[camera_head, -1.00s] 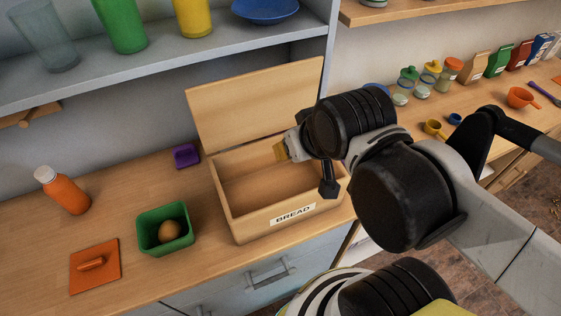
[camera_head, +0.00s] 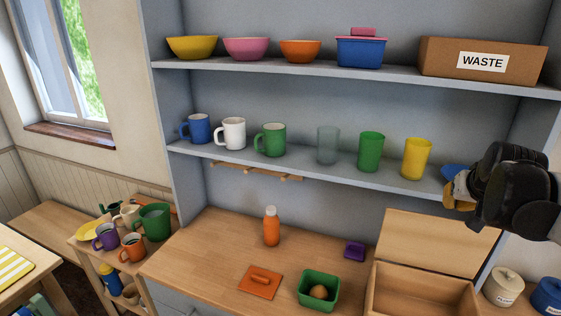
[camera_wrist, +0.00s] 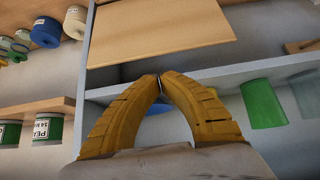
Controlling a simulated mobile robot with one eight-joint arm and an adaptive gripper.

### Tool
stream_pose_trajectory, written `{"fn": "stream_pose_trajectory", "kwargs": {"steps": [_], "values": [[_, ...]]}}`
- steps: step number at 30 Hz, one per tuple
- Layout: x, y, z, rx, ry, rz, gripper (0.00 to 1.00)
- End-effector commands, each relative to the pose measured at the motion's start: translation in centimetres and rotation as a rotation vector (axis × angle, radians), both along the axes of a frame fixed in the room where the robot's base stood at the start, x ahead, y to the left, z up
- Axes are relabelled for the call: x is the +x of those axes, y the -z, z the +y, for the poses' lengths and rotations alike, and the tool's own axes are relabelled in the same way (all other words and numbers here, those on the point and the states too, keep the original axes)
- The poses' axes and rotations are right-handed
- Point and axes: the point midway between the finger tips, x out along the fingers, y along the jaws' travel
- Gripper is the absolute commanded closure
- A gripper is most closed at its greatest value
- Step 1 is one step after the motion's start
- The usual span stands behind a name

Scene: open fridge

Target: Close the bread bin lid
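The bread bin (camera_head: 415,292) is a light wooden box on the counter at the lower right of the head view, cut off by the bottom edge. Its lid (camera_head: 430,240) stands open, tilted up at the back. The lid also fills the upper middle of the wrist view (camera_wrist: 160,32), which looks upside down. My gripper (camera_head: 450,192) is above the lid in the head view, near the middle shelf and a blue dish (camera_head: 458,172). In the wrist view its yellow fingertips (camera_wrist: 160,77) meet with nothing between them. No contact with the lid shows.
The middle shelf (camera_head: 300,164) holds several mugs and cups, including a yellow cup (camera_head: 416,158) near my gripper. An orange bottle (camera_head: 271,228), a purple block (camera_head: 354,250), a green tub (camera_head: 319,303) and an orange board (camera_head: 260,282) are left of the bin.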

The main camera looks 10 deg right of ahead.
Motion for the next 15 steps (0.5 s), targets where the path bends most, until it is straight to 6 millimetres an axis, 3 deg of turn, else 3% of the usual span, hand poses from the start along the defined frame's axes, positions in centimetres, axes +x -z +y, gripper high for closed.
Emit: {"fn": "stream_pose_trajectory", "kwargs": {"steps": [15], "values": [[4.8,6.4,-2.8,0.0,-0.003,0.0,1.0]]}}
